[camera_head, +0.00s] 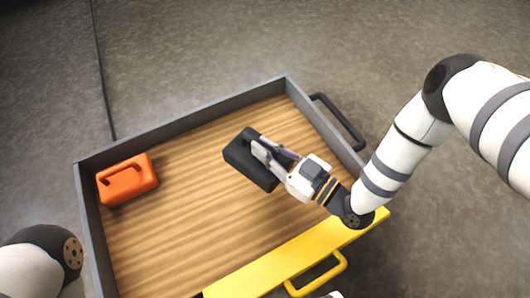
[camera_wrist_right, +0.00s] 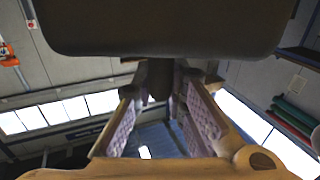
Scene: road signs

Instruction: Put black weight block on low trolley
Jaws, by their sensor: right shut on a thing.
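The black weight block (camera_head: 239,158) is over the wooden deck of the low trolley (camera_head: 170,240), right of the deck's middle. My right gripper (camera_head: 264,153) comes in from the right and is shut on the block's handle. In the right wrist view, the block (camera_wrist_right: 165,28) fills the top, and its dark handle (camera_wrist_right: 160,76) is between the fingers (camera_wrist_right: 160,105). I cannot tell whether the block touches the deck or hangs just above it. My left gripper is not in view; only part of my left arm shows at lower left.
An orange block with a handle (camera_head: 128,181) sits on the deck at the left wall. The trolley has grey raised walls (camera_head: 190,118), a yellow front edge (camera_head: 262,265) with a yellow handle (camera_head: 318,278), and a black handle (camera_head: 340,122) at right. Deck between the blocks is clear.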

